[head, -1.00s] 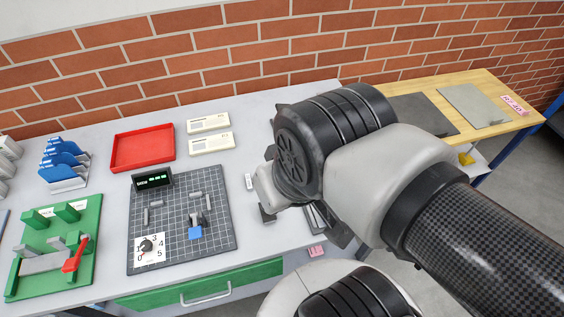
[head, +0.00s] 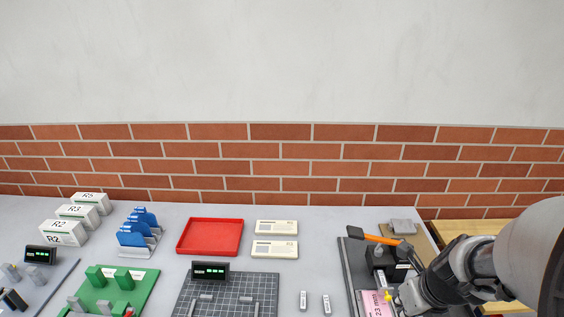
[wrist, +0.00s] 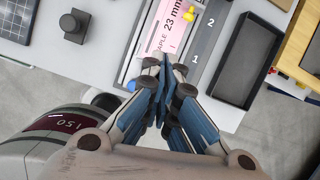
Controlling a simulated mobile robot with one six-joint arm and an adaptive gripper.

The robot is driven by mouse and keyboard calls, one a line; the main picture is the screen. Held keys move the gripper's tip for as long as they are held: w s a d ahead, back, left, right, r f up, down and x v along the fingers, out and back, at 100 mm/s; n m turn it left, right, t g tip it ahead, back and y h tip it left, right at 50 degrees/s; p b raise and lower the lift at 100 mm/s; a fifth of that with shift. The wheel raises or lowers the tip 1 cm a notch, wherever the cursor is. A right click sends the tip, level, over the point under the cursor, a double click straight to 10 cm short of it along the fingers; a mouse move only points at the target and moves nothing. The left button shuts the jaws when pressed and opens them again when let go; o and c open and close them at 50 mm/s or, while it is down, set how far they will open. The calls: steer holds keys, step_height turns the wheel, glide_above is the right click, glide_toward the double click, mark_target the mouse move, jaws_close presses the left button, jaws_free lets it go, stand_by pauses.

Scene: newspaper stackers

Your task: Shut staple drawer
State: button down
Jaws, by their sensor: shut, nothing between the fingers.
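My gripper (wrist: 166,72) is shut and empty in the wrist view, its tips at the lower end of a pink label (wrist: 177,30) reading "APLE 23 mm". In the head view the label (head: 376,303) lies on a dark stapling machine with an orange lever (head: 376,239), at the right. My gripper is at its front right, partly cut off by the frame. A yellow knob (wrist: 189,15) stands next to the label. I cannot clearly tell which part is the staple drawer, or how far out it is; my fingers hide the machine's front.
An open black tray (wrist: 246,60) lies right of the machine in the wrist view. A black knob (wrist: 74,24) stands at the left. The head view shows a red tray (head: 182,248), a gridded board (head: 222,303) and blue holders (head: 133,238) further left.

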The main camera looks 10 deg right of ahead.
mark_target(384, 286)
steer(key=d+f+b, duration=0.1)
steer(key=f+b, duration=0.1)
steer(key=f, duration=0.2)
steer(key=w+d+f+m+b, duration=0.1)
steer(key=f+b, duration=0.1)
steer(key=f, duration=0.1)
steer(key=w+d+f+m+b, duration=0.1)
steer(key=f+b, duration=0.2)
steer(key=f, duration=0.1)
steer(key=shift+w+f, duration=0.15)
steer(key=shift+f, duration=0.2)
steer(key=w, duration=0.3)
steer(key=shift+w+d+r+h, duration=0.1)
steer(key=shift+d+r+h, duration=0.1)
steer(key=shift+d+h, duration=0.15)
steer(key=shift+w+d, duration=0.1)
steer(key=shift+w, duration=0.2)
steer(key=shift+w+r+p, duration=0.2)
steer(key=shift+w+p, duration=0.05)
steer(key=shift+p, duration=0.05)
steer(key=w+p, duration=0.1)
steer(key=w, duration=0.1)
steer(key=w+d+p, duration=0.1)
steer(key=w+p, duration=0.3)
steer(key=shift+d, duration=0.3)
steer(key=shift+w+f, duration=0.15)
